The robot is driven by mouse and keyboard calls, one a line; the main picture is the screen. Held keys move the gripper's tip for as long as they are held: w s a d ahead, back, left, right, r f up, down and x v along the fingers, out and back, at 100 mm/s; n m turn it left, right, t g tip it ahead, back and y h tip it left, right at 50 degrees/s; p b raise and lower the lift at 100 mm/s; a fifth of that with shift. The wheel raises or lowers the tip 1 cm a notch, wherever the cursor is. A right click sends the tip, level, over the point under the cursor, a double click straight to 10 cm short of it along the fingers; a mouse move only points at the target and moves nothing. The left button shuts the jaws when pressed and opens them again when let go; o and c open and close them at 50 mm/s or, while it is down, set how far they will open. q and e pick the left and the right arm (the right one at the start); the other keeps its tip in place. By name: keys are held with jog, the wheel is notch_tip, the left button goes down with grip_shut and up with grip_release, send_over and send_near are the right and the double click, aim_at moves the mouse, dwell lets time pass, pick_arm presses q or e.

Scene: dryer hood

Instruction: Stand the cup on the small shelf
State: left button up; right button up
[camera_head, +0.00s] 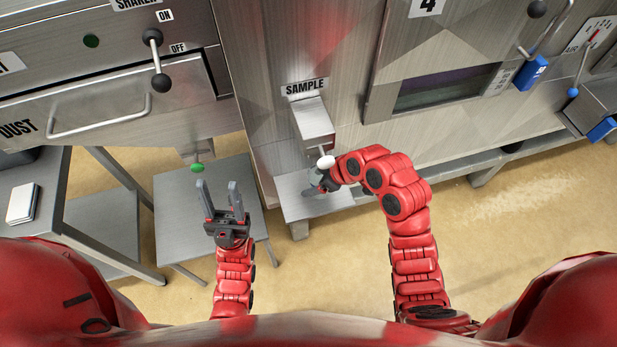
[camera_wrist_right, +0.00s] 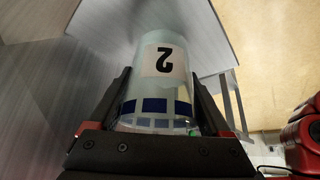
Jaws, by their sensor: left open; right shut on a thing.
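The cup (camera_wrist_right: 165,80) is clear and pale, with a white label marked 2 and blue squares. It fills the middle of the right wrist view, between the two fingers of my right gripper (camera_wrist_right: 165,105), which is shut on it. In the head view my right gripper (camera_head: 322,182) is over the small grey shelf (camera_head: 291,203), below the SAMPLE spout (camera_head: 309,118); the cup is mostly hidden there. I cannot tell whether the cup touches the shelf. My left gripper (camera_head: 221,203) is open and empty, fingers pointing away from me, in front of a grey stool-like table.
A white knob (camera_head: 326,162) shows under the spout, close to my right gripper. The grey table (camera_head: 190,215) at left has a bare top. The floor at right is clear.

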jog(key=shift+w+a+r, duration=0.1)
jog(key=shift+w+a, duration=0.1)
jog(key=shift+a, duration=0.3)
jog(key=shift+w+a+r, duration=0.1)
jog(key=shift+w+a, duration=0.1)
jog(key=shift+a, duration=0.25)
jog(key=shift+f+p, duration=0.55)
jog(key=shift+f, duration=0.35)
jog(key=shift+w, duration=0.1)
